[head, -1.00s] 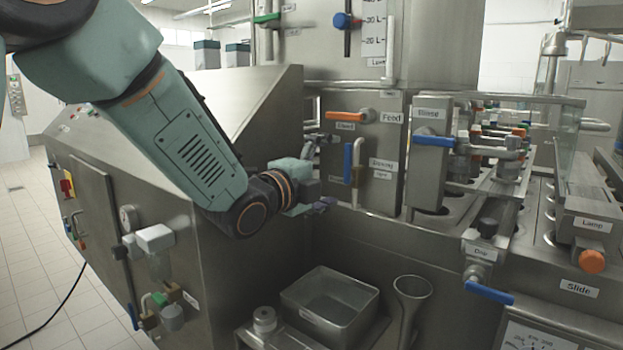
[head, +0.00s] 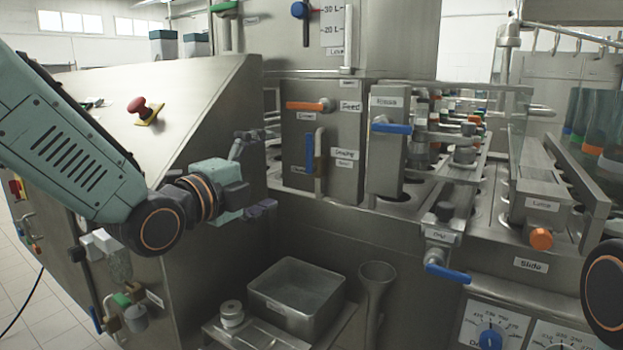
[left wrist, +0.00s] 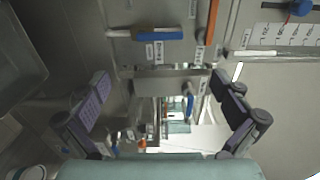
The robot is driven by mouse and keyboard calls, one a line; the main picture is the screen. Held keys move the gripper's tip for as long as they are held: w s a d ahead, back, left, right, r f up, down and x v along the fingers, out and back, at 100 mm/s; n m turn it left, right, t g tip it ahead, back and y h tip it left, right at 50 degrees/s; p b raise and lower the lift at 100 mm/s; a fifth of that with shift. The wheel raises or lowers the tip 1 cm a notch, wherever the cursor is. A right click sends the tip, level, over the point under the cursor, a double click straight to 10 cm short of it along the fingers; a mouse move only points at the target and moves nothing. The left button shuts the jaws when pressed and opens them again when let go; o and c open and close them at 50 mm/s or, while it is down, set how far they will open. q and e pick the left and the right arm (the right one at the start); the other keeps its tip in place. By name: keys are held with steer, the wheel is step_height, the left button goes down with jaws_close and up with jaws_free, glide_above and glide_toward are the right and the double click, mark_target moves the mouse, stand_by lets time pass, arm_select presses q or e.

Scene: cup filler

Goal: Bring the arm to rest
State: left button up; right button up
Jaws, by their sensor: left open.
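My left gripper (head: 256,176) is open and empty in the head view, in front of the steel machine and left of the blue-handled lever (head: 310,153). Its two purple-grey fingers stand wide apart in the left wrist view (left wrist: 165,95), with nothing between them. The fingers appear clear of the machine panel. A dark round joint of my right arm (head: 606,292) shows at the lower right edge of the head view. My right gripper is not in view.
The Feed panel has an orange lever (head: 304,106). The Rinse box has a blue lever (head: 391,127). A steel tray (head: 297,300) and a funnel (head: 377,280) stand below. A red button (head: 138,105) sits on the sloping cabinet.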

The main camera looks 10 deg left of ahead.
mark_target(311, 155)
arm_select(q)
steer(key=shift+w, duration=0.15)
steer(key=x, duration=1.2)
steer(key=shift+f, duration=0.1)
